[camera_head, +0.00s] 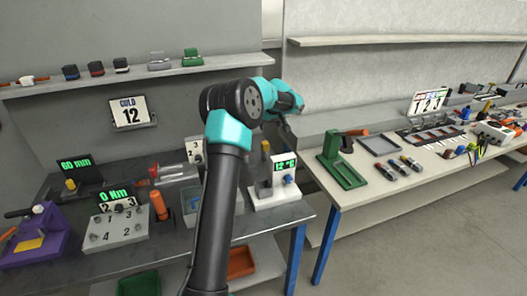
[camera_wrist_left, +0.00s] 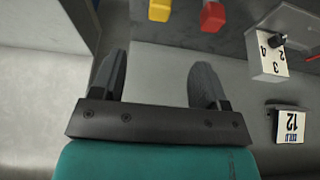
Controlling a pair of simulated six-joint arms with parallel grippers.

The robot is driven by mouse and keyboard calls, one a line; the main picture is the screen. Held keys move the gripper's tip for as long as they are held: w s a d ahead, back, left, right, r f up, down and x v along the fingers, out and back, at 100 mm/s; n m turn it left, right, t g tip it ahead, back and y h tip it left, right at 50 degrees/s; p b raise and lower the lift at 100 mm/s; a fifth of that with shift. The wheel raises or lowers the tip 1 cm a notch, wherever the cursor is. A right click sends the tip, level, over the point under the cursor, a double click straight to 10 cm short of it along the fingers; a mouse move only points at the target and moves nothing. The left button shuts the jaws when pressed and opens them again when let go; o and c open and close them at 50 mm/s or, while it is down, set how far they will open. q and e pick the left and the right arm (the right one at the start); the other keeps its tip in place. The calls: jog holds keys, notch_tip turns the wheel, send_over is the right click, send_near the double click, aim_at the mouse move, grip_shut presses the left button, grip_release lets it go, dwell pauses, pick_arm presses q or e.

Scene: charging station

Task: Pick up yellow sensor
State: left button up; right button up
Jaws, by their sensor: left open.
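A yellow block (camera_wrist_left: 160,10), which looks like the yellow sensor, shows at the top edge of the left wrist view, partly cut off. A red block (camera_wrist_left: 213,15) is beside it. My left gripper (camera_head: 287,130) is raised above the bench near the white 12 °C unit (camera_head: 277,182). In the left wrist view its two fingers (camera_wrist_left: 160,75) are apart with nothing between them, clear of the yellow block. My right gripper does not show.
The dark bench (camera_head: 170,245) holds a 60 mm display (camera_head: 76,167), a numbered grey block (camera_head: 113,227) and a purple fixture (camera_head: 37,240). A second bench (camera_head: 415,178) stands right, with a green press (camera_head: 338,160).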

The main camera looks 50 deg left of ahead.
aim_at(266, 144)
pick_arm(q)
jog(key=x, duration=1.2)
jog(key=shift+f, duration=0.15)
jog(key=shift+d, duration=0.1)
jog(key=shift+x, duration=2.65)
jog(key=shift+s, duration=0.1)
jog(key=c, duration=1)
